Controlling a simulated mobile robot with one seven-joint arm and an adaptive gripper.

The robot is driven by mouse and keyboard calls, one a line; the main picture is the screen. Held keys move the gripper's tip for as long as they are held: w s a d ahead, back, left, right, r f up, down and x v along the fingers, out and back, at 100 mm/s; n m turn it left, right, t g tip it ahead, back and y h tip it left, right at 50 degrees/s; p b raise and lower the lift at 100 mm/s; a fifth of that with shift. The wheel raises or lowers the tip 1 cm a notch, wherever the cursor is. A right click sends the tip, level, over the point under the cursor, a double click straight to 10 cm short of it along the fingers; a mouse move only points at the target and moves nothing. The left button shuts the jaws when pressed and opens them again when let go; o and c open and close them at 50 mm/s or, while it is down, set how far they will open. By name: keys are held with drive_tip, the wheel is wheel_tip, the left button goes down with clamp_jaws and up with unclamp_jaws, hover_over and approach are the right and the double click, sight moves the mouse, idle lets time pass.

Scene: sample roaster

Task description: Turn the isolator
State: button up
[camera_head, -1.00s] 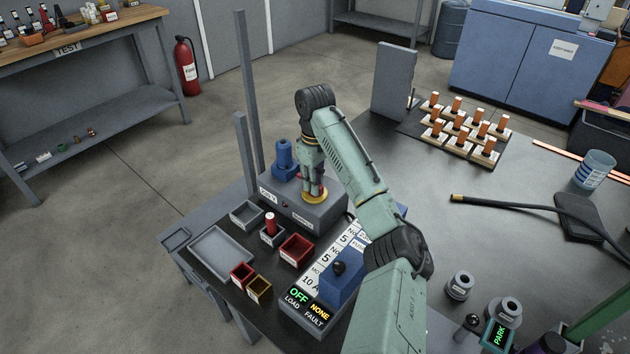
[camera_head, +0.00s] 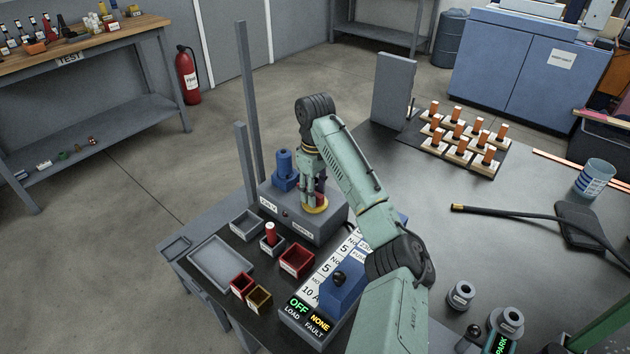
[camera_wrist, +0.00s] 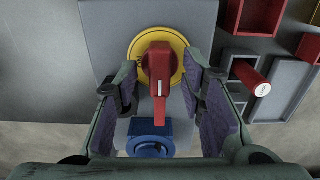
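The isolator is a red rotary handle (camera_wrist: 160,68) on a round yellow plate (camera_wrist: 137,47). It is fixed on top of a grey box (camera_head: 322,230). In the wrist view the handle's white mark and narrow end point toward the bottom of the picture. My gripper (camera_wrist: 162,88) is open, pointing down over the isolator, with one finger on each side of the handle. Gaps show between the handle and both fingers.
A blue cylindrical fitting (camera_head: 285,170) stands close behind my gripper on the grey box. Small trays, a red bin (camera_head: 297,262) and an upright red cylinder (camera_head: 270,232) lie in front. A display panel (camera_head: 305,315) reads OFF and NONE.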

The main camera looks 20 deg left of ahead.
wheel_tip(320, 180, up, 12)
drive_tip(key=shift+f, duration=0.15)
idle(0.6)
